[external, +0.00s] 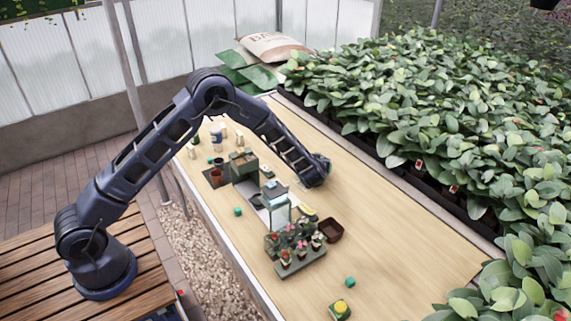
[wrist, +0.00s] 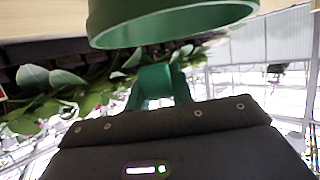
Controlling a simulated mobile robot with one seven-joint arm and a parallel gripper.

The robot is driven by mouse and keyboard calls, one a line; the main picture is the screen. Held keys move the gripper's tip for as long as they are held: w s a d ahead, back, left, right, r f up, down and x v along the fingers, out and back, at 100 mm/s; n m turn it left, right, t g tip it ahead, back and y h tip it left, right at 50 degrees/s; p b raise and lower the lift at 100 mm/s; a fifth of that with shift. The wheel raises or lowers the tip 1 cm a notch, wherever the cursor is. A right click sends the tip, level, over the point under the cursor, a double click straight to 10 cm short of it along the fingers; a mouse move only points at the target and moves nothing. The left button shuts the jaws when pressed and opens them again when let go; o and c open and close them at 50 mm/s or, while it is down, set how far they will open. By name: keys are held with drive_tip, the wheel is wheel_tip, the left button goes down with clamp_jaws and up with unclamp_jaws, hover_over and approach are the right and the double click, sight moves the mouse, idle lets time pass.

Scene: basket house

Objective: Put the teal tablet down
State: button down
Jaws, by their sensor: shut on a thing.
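My gripper (external: 316,176) hangs over the wooden bench, past its middle towards the plants, and is shut. In the wrist view a teal-green piece (wrist: 155,84) shows beyond the dark gripper housing, with a large dark-green round-rimmed part (wrist: 165,25) above it. I take what the jaws hold to be the teal tablet, but its outline cannot be told apart from the green parts there. In the external view the held thing is too small to make out. Small teal blocks also lie on the bench, one left of the glass lantern (external: 238,212) and one near the front (external: 350,283).
Dense plants (external: 430,100) line the right side. The bench's right strip (external: 400,235) is clear.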

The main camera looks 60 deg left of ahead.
drive_tip(key=shift+f, duration=2.5)
drive_tip(key=shift+f, duration=0.45)
drive_tip(key=shift+f, duration=0.2)
drive_tip(key=c, duration=1.5)
unclamp_jaws()
drive_tip(key=shift+s, duration=0.1)
